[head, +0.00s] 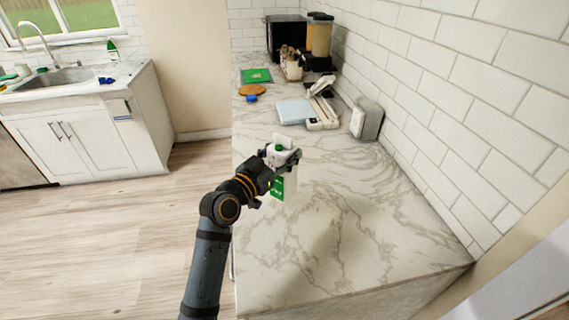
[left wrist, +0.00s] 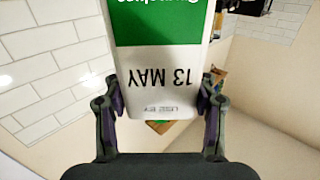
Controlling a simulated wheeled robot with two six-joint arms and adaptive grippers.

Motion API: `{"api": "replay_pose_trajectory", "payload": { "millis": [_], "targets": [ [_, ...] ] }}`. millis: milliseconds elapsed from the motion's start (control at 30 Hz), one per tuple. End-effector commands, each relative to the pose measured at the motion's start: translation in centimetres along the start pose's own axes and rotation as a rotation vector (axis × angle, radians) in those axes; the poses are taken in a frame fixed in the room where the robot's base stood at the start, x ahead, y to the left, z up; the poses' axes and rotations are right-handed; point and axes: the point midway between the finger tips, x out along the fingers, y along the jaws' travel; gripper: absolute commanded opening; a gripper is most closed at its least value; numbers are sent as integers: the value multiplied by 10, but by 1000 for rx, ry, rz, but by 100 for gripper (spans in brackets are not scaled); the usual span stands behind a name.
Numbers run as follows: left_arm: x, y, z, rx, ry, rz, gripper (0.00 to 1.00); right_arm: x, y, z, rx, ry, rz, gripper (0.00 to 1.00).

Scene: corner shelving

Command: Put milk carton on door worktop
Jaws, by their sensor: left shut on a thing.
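The milk carton (head: 277,188) is white and green with a green cap. My left gripper (head: 283,156) is shut on its upper part, over the marble worktop (head: 330,230). In the head view the carton looks upright; I cannot tell whether its base touches the worktop. In the left wrist view the carton (left wrist: 160,60) fills the space between the fingers of the left gripper (left wrist: 160,108), with the print "13 MAY" upside down. My right gripper is not in view.
The front of the worktop is bare. Farther back are a white slicer-like device (head: 318,112), a grey box-shaped appliance (head: 367,119), a green board (head: 256,75), a round wooden board (head: 252,90) and a blender (head: 319,38). A tiled wall (head: 470,80) bounds the right side.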

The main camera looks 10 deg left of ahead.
Motion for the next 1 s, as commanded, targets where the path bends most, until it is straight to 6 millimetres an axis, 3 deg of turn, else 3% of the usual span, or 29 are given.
{"api": "replay_pose_trajectory", "payload": {
  "millis": [267,533,900,933,1000],
  "targets": [
    [10,-2,9,1,8,-1,0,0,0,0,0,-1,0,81],
    [13,-4,42,0,6,-2,0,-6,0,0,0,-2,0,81],
    [13,-4,48,1,7,-2,0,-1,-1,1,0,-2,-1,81],
    [13,-3,49,1,2,-1,62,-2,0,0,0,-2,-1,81],
    [13,-3,48,0,2,-1,71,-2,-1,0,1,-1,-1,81]
  ]
}}
